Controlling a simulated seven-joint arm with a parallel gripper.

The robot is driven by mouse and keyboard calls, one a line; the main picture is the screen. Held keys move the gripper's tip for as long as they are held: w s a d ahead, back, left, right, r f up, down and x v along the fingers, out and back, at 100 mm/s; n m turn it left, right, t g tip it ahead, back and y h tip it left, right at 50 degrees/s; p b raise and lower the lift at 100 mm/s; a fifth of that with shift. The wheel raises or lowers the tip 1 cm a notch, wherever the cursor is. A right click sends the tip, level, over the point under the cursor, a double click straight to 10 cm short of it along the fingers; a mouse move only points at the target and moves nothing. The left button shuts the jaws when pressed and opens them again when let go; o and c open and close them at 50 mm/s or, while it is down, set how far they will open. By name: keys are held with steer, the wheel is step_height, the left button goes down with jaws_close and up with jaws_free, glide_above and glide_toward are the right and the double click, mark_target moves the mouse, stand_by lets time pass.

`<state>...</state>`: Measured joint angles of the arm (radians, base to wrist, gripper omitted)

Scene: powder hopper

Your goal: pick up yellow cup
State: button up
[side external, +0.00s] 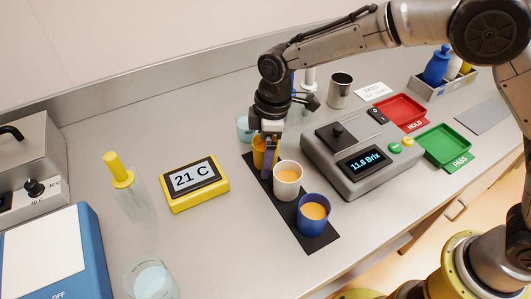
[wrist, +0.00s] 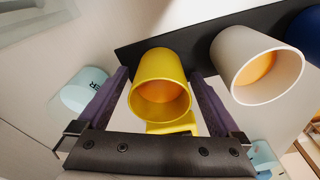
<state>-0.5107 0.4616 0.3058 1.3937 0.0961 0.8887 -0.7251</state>
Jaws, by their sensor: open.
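The yellow cup (wrist: 160,68) holds orange liquid and stands on the black mat (wrist: 198,38). In the side view the yellow cup (side external: 259,153) is partly hidden behind my gripper. My gripper (side external: 267,160) is at the cup, pointing down. In the wrist view my gripper (wrist: 160,85) is open, with one purple finger on each side of the cup. A gap shows beside the left finger; whether the right finger touches cannot be told.
A white cup (side external: 288,180) stands close to my gripper, with a blue cup (side external: 314,212) beyond it on the mat. A light blue cup (side external: 245,128) is behind. A Brix meter (side external: 358,155) stands to the right, a yellow-framed thermometer display (side external: 195,184) to the left.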

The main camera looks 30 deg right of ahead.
steer(key=c, duration=1.3)
steer(key=shift+c, duration=0.8)
steer(key=shift+r, duration=0.2)
